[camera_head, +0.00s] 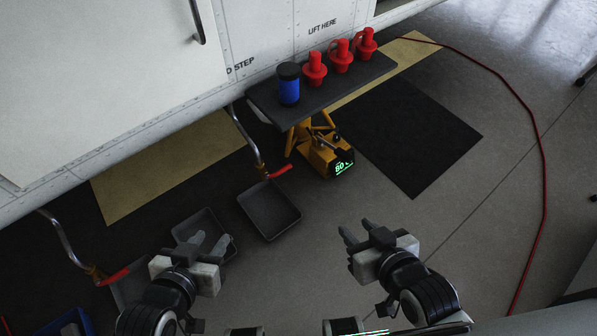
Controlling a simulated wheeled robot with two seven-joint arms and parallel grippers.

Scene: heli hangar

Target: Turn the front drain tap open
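Two drain taps with red lever handles hang on bent metal pipes under the white helicopter body (100,75). One tap's red handle (280,172) is near the middle, above a grey tray (270,212). The other tap's red handle (114,276) is at the lower left. I cannot tell which one is the front tap. My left gripper (209,241) is open and empty, to the right of the lower-left tap and below-left of the middle one. My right gripper (357,230) is open and empty, below-right of the middle tap. Neither touches a tap.
A yellow jack stand (320,155) with a lit display stands right of the middle tap. A dark shelf (330,92) bears a blue can (288,84) and red plugs (341,57). Another grey tray (193,223) lies behind my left gripper. A red hose (541,180) crosses the right floor.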

